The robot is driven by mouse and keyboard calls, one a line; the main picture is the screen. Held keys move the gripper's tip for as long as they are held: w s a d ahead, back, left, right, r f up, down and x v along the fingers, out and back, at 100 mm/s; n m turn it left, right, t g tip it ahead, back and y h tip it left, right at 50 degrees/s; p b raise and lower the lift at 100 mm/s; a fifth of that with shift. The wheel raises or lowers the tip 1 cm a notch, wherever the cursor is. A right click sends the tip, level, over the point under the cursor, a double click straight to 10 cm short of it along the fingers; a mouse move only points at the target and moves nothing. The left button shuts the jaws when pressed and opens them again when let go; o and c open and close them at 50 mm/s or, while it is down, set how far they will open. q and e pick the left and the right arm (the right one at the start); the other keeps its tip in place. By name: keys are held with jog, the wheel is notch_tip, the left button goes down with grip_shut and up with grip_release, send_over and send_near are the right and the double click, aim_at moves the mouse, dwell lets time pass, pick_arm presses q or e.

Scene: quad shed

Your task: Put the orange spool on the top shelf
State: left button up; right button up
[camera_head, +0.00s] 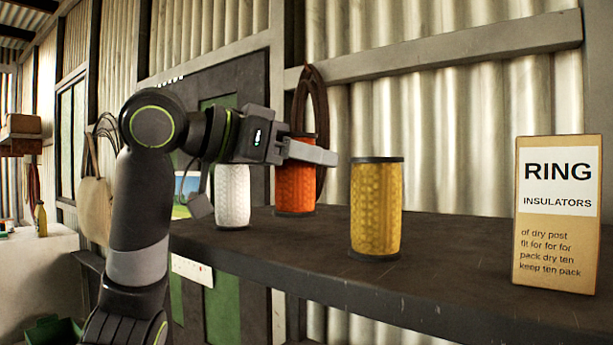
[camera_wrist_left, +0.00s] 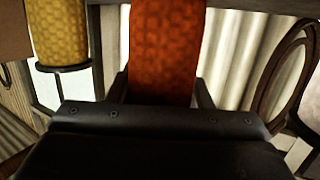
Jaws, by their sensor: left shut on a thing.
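The orange spool (camera_head: 296,185) is between the fingers of my left gripper (camera_head: 308,150), which is shut on it near its top. The spool is upright, with its dark base level with the dark shelf (camera_head: 450,265), between a white spool and a yellow spool. I cannot tell whether its base touches the shelf. In the left wrist view the orange spool (camera_wrist_left: 165,50) fills the middle between the fingers, and its lower part is hidden. My right gripper is not in view.
The white spool (camera_head: 232,196) stands left and the yellow spool (camera_head: 376,208) right on the shelf. A ring insulators box (camera_head: 555,215) stands at the right. A dark coil (camera_head: 318,95) hangs behind the orange spool. Shelf between yellow spool and box is clear.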

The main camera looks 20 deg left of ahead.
aim_at(304, 182)
pick_arm(q)
notch_tip(304, 182, down, 2)
jog(key=shift+s+a+p, duration=0.15)
jog(key=shift+p, duration=0.2)
jog(key=shift+a+f, duration=0.3)
jog(key=shift+f, duration=0.2)
jog(key=shift+d, duration=0.15)
jog(key=shift+d+f, duration=0.15)
jog(key=o, duration=1.1)
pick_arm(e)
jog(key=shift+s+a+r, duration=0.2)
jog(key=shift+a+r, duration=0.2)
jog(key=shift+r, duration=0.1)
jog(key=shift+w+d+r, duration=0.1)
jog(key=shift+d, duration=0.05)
